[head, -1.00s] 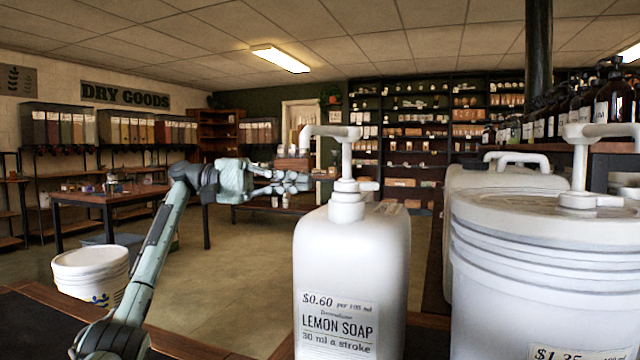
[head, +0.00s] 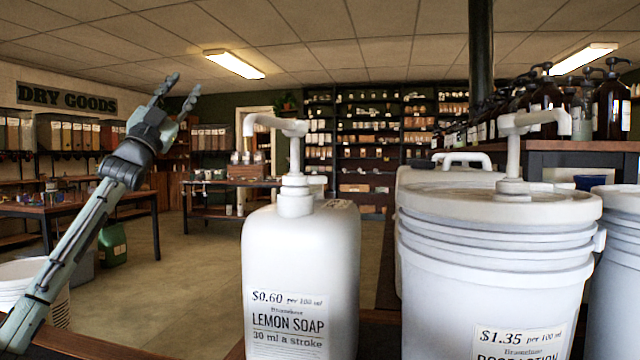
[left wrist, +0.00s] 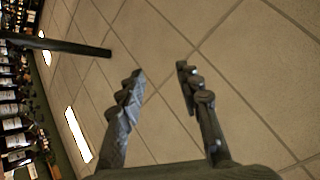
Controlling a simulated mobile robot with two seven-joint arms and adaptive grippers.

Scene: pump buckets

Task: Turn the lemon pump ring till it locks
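The lemon soap jug (head: 300,270) is white and stands upright in the middle of the head view, with its label facing me. Its white pump (head: 292,155) rises from the neck, the spout pointing left. The pump ring (head: 295,200) sits at the neck; I cannot tell whether it is locked. My left gripper (head: 178,90) is raised to the left of the jug, well apart from it, fingers pointing up. In the left wrist view the left gripper (left wrist: 160,80) is open and empty, facing the ceiling. My right gripper is not in view.
A large white bucket (head: 490,270) with its own pump (head: 515,150) stands close right of the jug. Another white container (head: 440,175) is behind it. Dark pump bottles (head: 610,105) stand on a shelf at right. White buckets (head: 25,275) are at lower left. Space left of the jug is open.

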